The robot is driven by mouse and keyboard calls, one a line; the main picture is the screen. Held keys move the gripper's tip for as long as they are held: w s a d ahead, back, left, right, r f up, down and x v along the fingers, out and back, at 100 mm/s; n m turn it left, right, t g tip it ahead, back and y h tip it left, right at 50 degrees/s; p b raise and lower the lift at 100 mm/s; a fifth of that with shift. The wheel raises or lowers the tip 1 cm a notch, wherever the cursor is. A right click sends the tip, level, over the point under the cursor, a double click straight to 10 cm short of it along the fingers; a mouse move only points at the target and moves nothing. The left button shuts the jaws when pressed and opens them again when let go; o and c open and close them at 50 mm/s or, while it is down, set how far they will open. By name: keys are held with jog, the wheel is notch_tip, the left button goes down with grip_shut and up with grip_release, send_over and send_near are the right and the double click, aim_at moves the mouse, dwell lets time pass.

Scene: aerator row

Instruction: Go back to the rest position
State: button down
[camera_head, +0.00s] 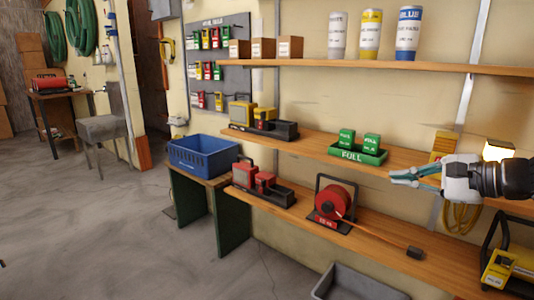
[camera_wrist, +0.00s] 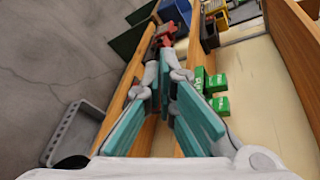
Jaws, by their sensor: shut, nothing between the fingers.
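My gripper (camera_head: 394,176) is at the right of the head view, in front of the shelves and pointing left. Its teal-padded fingers are close together, shut, with nothing held between them. The fingers also fill the middle of the wrist view (camera_wrist: 170,78), with the shelf edges behind them. The gripper is in the air, and its fingertips appear just right of the green FULL tray (camera_head: 358,154) in the head view. I cannot tell the exact distance between them.
A red cable reel (camera_head: 334,203) and a red tool set (camera_head: 255,182) stand on the lower shelf. A blue crate (camera_head: 203,156) is on a green-legged bench. A grey bin (camera_head: 352,284) is below. A yellow lamp unit (camera_head: 508,266) is at the right. The left floor is clear.

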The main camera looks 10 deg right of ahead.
jog(key=s+a+f+n+g+y, duration=0.1)
jog(key=s+a+n+g, duration=0.4)
jog(key=a, duration=0.5)
jog(key=s+a+f+n+g, duration=0.1)
jog(key=s+a+n+g, duration=0.25)
jog(key=s+a, duration=0.45)
jog(key=s+a+f+n+g+h, duration=0.15)
jog(key=s+n+h, duration=0.3)
jog(key=s, duration=0.45)
jog(key=s+a+f+n+g+h, duration=0.1)
jog(key=s+f+n+g+h, duration=0.15)
jog(key=s+n, duration=0.4)
notch_tip(320, 180, up, 23)
jog(key=s+d+m+t+p, duration=0.1)
jog(key=t+p, duration=0.3)
jog(key=p, duration=1.8)
jog(key=shift+s+h, duration=0.4)
jog(key=shift+d+m+t, duration=0.15)
jog(key=shift+m+t, duration=0.1)
